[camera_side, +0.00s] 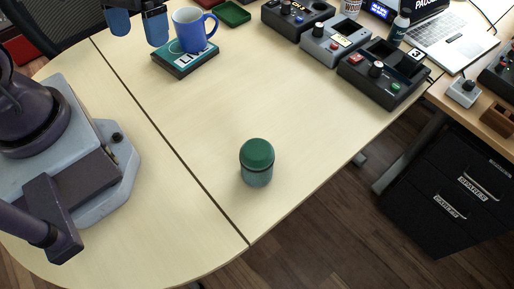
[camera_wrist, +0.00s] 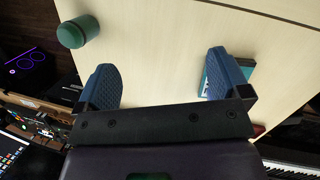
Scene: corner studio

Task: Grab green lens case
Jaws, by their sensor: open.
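The green lens case (camera_side: 257,160) is a short upright cylinder with a darker green lid and a paler green lower part. It stands alone on the pale table near the front edge in the side view. In the wrist view the lens case (camera_wrist: 78,31) shows at the upper left, beyond the left finger. My gripper (camera_side: 137,24) is at the top left of the side view, well away from the case. In the wrist view my gripper (camera_wrist: 165,76) has its two blue fingers wide apart with nothing between them.
A blue mug (camera_side: 194,32) stands on a teal book (camera_side: 186,62) close to my gripper. A green tray (camera_side: 232,12) lies behind it. Several dark control boxes (camera_side: 384,76) and a laptop (camera_side: 452,42) are at the right. The table between the book and the case is clear.

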